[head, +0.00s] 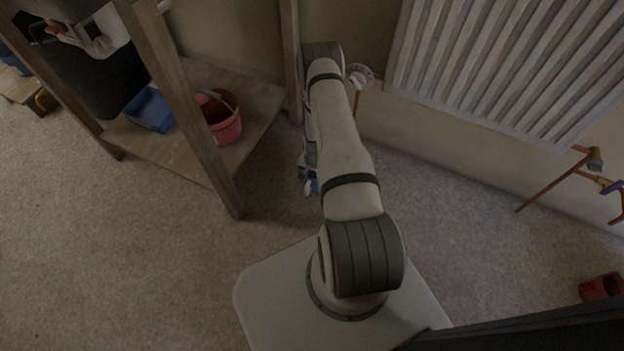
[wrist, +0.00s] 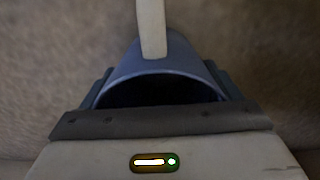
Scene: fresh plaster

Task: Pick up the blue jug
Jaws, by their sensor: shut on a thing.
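The blue jug (wrist: 165,62) fills the middle of the wrist view, its dark opening towards the camera. A pale strip (wrist: 152,28), perhaps its handle, runs up from its far side. My gripper (wrist: 162,88) is shut on the jug, with one dark finger on each side of it. In the head view only a small blue part of the jug (head: 315,186) shows beside my arm, and my arm hides most of the gripper. I cannot tell whether the jug touches the floor.
A wooden shelf unit (head: 190,165) at the left holds a red bucket (head: 226,128) and a blue bin (head: 150,109). A white radiator (head: 500,60) with copper pipes is on the wall at the right. A red container (head: 601,287) lies at far right. Carpet at lower left is clear.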

